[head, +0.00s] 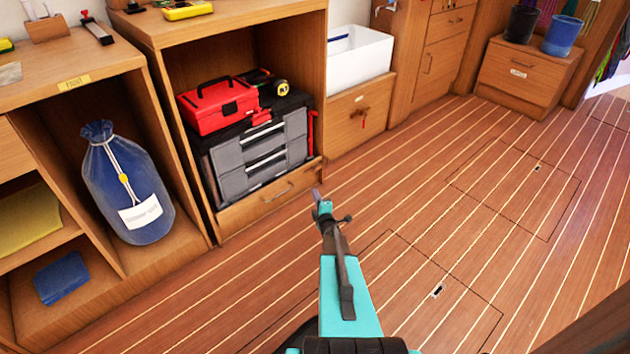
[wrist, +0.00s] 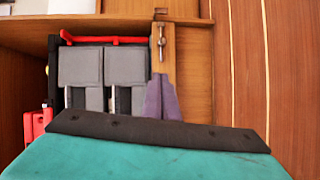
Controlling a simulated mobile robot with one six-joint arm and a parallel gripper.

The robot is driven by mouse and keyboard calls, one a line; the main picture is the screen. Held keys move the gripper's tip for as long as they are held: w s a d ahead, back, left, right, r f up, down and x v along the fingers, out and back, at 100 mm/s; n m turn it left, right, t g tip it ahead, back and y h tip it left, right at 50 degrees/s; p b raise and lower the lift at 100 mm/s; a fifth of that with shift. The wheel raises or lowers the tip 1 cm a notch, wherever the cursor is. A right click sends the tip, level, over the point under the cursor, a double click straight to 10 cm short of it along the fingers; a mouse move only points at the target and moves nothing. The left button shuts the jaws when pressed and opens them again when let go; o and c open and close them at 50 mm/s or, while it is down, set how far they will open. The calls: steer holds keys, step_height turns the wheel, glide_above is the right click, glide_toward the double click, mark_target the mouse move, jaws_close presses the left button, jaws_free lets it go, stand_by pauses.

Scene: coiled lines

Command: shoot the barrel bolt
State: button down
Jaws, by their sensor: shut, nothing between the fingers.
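My gripper (head: 317,192) is shut and empty, over the floor just in front of the tool cabinet's lower right corner. It is to the lower left of that fitting and well apart from it. The fitting does not show in the wrist view.
The open cabinet holds a grey drawer case (head: 258,155) with a red toolbox (head: 217,105) on top. A blue sack (head: 125,190) stands in the left compartment. A white basin (head: 360,60) is at the back. The plank floor (head: 430,170) to the right is clear.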

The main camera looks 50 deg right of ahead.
steer(key=s+d+b+x, duration=0.1)
steer(key=b+x, duration=0.3)
steer(key=x, duration=0.8)
steer(key=shift+d+f, duration=0.25)
steer(key=shift+d, duration=0.6)
steer(key=shift+w, duration=0.3)
